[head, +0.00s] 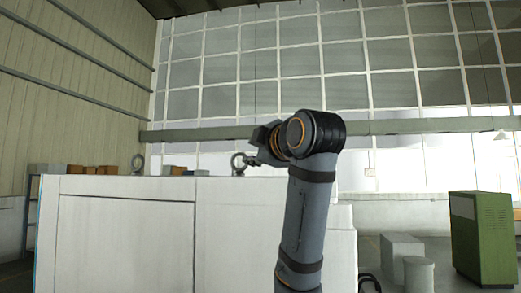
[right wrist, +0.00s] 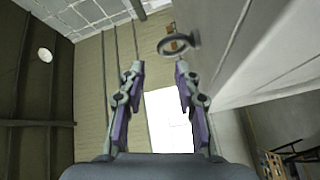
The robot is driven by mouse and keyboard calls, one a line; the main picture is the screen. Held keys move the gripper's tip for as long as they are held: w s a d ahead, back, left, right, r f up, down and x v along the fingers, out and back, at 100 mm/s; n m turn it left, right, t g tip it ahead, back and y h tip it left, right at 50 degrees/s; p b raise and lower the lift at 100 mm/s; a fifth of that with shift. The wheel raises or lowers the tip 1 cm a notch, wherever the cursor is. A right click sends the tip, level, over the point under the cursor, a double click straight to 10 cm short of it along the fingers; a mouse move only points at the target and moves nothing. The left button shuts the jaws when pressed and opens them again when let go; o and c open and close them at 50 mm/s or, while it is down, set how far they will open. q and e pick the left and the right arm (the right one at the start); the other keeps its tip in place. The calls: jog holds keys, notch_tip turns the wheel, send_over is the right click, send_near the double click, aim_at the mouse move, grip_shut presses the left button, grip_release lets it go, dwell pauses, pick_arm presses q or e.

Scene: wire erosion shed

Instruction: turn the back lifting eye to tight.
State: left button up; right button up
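Two grey ring-shaped lifting eyes stand on top of a large white machine housing (head: 120,230) in the head view. One eye (head: 138,162) is at the left; the other eye (head: 238,164) is near the middle. I cannot tell for sure which is the back one. My right gripper (head: 250,161) is just right of the middle eye, pointing left. The right wrist view shows this gripper (right wrist: 159,68) open, with nothing between its fingers. A lifting eye (right wrist: 178,42) shows there beyond the right fingertip; contact cannot be told. My left gripper is out of view.
Brown boxes (head: 90,170) show beyond the housing at the left. A green cabinet (head: 482,240) and grey blocks (head: 402,248) stand on the floor at the right.

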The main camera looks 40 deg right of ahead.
jog(key=v, duration=0.5)
jog(key=shift+w, duration=0.1)
dwell(0.3)
